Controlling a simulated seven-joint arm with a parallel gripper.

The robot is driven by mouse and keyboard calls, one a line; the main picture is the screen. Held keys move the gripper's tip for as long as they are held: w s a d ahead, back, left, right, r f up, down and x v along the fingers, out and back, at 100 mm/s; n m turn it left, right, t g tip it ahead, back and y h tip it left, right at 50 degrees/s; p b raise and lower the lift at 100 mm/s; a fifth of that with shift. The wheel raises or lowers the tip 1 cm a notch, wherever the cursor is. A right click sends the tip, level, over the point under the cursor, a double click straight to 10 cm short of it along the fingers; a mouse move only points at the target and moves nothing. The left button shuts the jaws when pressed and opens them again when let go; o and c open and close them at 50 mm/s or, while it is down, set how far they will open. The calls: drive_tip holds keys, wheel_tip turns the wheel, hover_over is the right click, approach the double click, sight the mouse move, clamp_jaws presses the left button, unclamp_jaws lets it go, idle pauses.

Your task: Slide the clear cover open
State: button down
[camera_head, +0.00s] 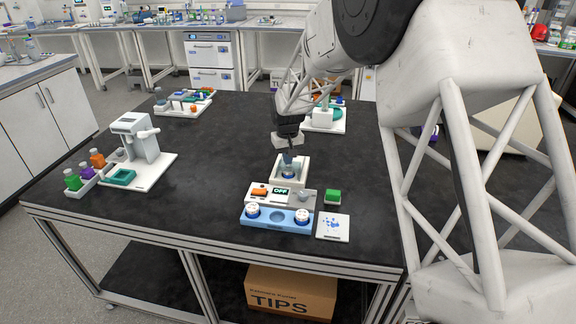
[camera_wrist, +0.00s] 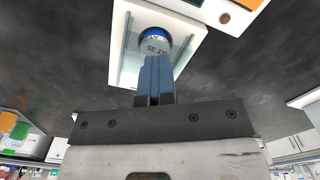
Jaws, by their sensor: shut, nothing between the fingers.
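A white instrument (camera_head: 300,198) with a square walled chamber (camera_head: 277,178) stands near the table's front edge; its display reads OFF. In the wrist view the chamber's white wall (camera_wrist: 118,50) surrounds a round grey-and-blue item (camera_wrist: 153,38) with lettering. I cannot clearly make out the clear cover; pale greenish see-through surfaces show inside the frame. My gripper (camera_head: 287,158) points down at the chamber from its far side. In the wrist view its blue fingers (camera_wrist: 157,62) are shut together with nothing between them, overlapping the round item's near edge. Whether they touch anything is hidden.
A blue holder (camera_head: 276,225) with two white round pieces and an empty middle well stands in front. A white device (camera_head: 137,140) stands left. The black tabletop (camera_head: 210,160) between is clear.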

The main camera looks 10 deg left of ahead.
sight(288, 170)
drive_tip(key=shift+w+d+r, duration=0.1)
drive_tip(key=shift+r, duration=1.75)
drive_tip(key=c, duration=1.2)
unclamp_jaws()
drive_tip(key=shift+w+r, duration=0.1)
drive_tip(key=shift+o, duration=0.5)
drive_tip(key=shift+m, duration=0.5)
drive_tip(key=m, duration=0.2)
drive_tip(key=w+m, duration=0.1)
drive_tip(key=m, duration=0.1)
drive_tip(key=shift+w+r, duration=0.1)
drive_tip(key=shift+r, duration=0.3)
drive_tip(key=m, duration=0.2)
drive_tip(key=w+m, duration=0.1)
drive_tip(key=m, duration=0.1)
drive_tip(key=shift+r, duration=0.35)
drive_tip(key=shift+f, duration=0.1)
drive_tip(key=shift+f, duration=3.85)
drive_tip(key=shift+c, duration=0.4)
